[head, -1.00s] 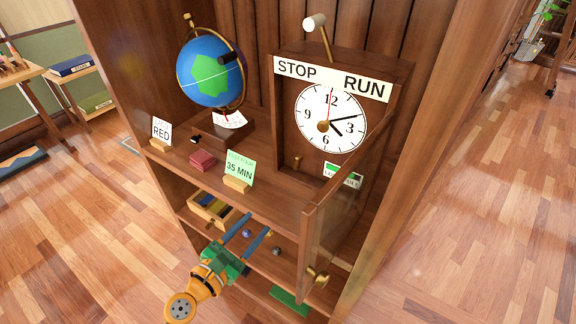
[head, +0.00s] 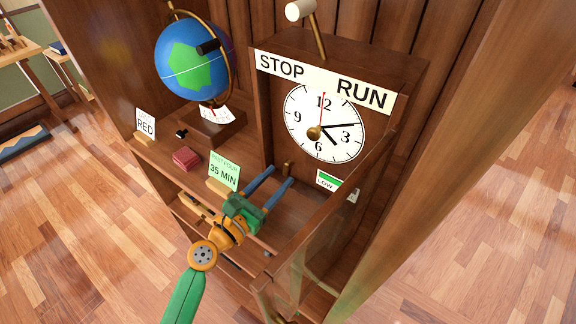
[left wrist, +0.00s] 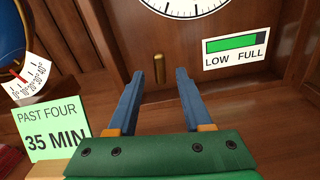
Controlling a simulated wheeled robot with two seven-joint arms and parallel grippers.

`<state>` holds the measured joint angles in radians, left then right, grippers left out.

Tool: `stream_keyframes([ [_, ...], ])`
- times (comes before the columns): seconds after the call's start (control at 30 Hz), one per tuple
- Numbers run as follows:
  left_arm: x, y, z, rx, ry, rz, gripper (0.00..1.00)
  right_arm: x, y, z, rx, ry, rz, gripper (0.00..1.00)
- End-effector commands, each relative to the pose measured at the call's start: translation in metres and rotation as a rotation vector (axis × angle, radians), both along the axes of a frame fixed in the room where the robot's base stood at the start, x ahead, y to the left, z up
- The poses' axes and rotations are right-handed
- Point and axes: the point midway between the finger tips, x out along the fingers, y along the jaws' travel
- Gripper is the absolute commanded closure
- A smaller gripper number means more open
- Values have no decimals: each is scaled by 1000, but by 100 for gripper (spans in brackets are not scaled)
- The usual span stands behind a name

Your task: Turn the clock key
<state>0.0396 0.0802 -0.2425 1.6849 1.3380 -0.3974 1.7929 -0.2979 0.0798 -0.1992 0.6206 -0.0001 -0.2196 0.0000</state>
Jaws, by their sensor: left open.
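The clock (head: 325,122) has a white dial under a STOP/RUN sign (head: 322,80), with a white-knobbed lever (head: 318,38) above. A small upright brass key (head: 288,169) sits low on the clock case, below the dial. It also shows in the left wrist view (left wrist: 159,68), between my fingertips in the picture. My left gripper (head: 281,174) is open and points at the key; its blue fingers are on either side of it, and I see no contact. A LOW/FULL gauge (left wrist: 236,47) with a mostly green bar is right of the key. My right gripper is not in view.
An open glass door (head: 330,222) stands close to the right of my arm. A green "Past four 35 MIN" card (head: 223,171), a red box (head: 186,158), a RED card (head: 146,124) and a globe (head: 190,62) stand on the shelf to the left.

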Motion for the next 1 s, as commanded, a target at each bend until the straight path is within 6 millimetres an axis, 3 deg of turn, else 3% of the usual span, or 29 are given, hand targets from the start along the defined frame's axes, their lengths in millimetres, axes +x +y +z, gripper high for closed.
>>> stream_keyframes([
  [0.2, 26, -19, -1, 2, -1, -1, 50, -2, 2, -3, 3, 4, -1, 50],
  [0.47, 28, -21, -1, 2, 0, 0, 50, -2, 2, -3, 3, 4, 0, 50],
  [0.6, 28, -21, -1, 2, 0, -1, 88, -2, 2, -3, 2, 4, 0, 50],
  [0.67, 28, -21, -1, 2, 0, -1, 100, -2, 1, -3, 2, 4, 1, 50],
  [1.0, 28, -21, -1, 18, -11, -1, 100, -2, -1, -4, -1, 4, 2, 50],
])
